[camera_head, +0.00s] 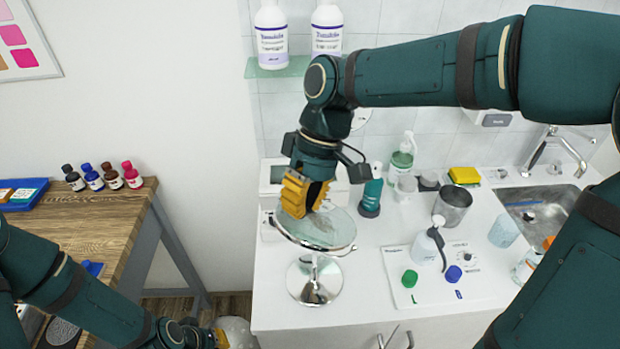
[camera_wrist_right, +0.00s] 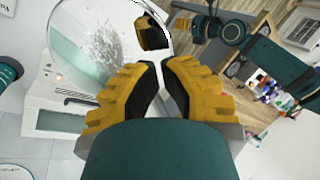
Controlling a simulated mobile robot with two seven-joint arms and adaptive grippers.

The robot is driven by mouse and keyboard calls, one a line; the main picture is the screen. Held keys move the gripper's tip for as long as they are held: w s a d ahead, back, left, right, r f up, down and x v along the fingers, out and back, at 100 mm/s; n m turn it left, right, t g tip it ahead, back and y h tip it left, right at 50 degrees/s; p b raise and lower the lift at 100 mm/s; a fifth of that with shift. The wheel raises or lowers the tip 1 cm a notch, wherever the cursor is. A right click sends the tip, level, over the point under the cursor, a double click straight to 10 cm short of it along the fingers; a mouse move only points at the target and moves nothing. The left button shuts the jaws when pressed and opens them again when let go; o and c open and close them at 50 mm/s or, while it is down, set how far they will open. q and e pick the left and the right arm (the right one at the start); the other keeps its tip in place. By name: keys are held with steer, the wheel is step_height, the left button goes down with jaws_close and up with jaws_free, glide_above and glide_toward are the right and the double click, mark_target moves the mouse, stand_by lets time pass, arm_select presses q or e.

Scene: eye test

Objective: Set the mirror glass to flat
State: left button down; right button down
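The round mirror glass (camera_head: 335,234) sits in a thin chrome rim above a round chrome base (camera_head: 313,282) on the white counter. The glass faces mostly upward but looks somewhat tilted; I cannot tell its exact angle. In the right wrist view the mirror glass (camera_wrist_right: 90,45) fills the upper left and reflects a yellow finger. My right gripper (camera_head: 306,212) is over the glass near its left-back side. Its yellow fingertips (camera_wrist_right: 160,66) are nearly together and hide part of the rim; I cannot tell whether they touch it. My left gripper (camera_head: 221,338) is low at the bottom edge, partly cut off.
A green-capped teal bottle (camera_head: 371,193) stands just right of the mirror. A wooden table (camera_head: 110,225) is at left. Bottles stand on the shelf (camera_head: 280,67) above.

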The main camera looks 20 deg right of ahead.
mark_target(292, 232)
steer(key=shift+x, duration=1.95)
steer(key=shift+s+a+f+h, duration=0.1)
steer(key=shift+a+f+h, duration=0.1)
steer(key=shift+h, duration=0.2)
steer(key=shift+s+a+f+t+h, duration=0.2)
steer(key=shift+f+t+h, duration=0.15)
steer(key=shift+t+h, duration=0.2)
steer(key=shift+a+f+h+b, duration=0.25)
steer(key=shift+f+h+b, duration=0.15)
steer(key=shift+f, duration=0.15)
